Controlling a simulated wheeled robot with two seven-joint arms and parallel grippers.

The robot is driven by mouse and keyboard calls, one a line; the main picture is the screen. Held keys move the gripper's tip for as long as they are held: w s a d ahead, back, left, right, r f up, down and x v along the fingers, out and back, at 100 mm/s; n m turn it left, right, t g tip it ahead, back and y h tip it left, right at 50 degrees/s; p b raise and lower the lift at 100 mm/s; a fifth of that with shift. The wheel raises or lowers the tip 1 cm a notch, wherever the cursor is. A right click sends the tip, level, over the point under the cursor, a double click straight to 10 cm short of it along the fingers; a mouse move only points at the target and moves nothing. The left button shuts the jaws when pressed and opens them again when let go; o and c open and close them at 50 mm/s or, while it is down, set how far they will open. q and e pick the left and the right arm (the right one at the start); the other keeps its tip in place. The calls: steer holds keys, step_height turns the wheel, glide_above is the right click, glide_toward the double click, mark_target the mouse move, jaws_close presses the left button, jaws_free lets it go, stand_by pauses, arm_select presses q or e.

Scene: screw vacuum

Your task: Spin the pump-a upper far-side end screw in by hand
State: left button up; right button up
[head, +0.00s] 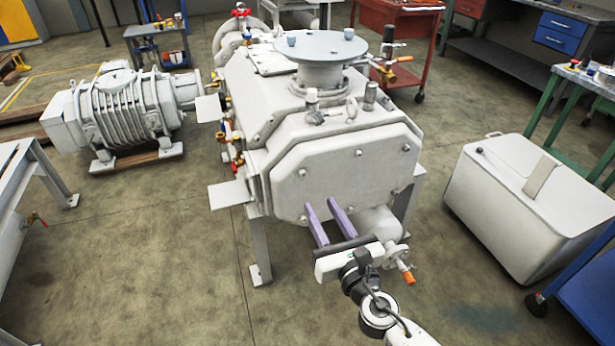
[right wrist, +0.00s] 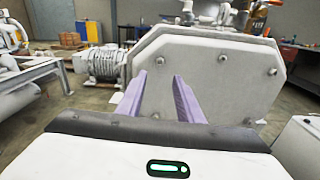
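The big white pump (head: 285,110) stands in the middle of the head view with its eight-sided end plate (head: 335,180) facing me. Several small screws sit on the plate: one upper left (head: 302,171), one upper middle (head: 358,153), one at the right (head: 388,177). I cannot tell which is the upper far-side one. The right wrist view also shows the plate (right wrist: 205,85), with screws at top left (right wrist: 167,59), top middle (right wrist: 222,57) and right (right wrist: 272,71). My right gripper (head: 321,207) is open, its purple fingers apart and empty, low before the plate. My left gripper is not in view.
A second ribbed pump (head: 115,110) lies at the left on wooden beams. A white tank (head: 535,195) stands at the right. A red cart (head: 410,40) and workbenches stand behind. The floor in front of the pump is clear.

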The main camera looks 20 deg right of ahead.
mark_target(304, 176)
steer(key=w, duration=1)
steer(key=shift+w+a+b, duration=0.1)
steer(key=shift+a+b, duration=0.05)
steer(key=shift+b, duration=0.2)
jaws_close()
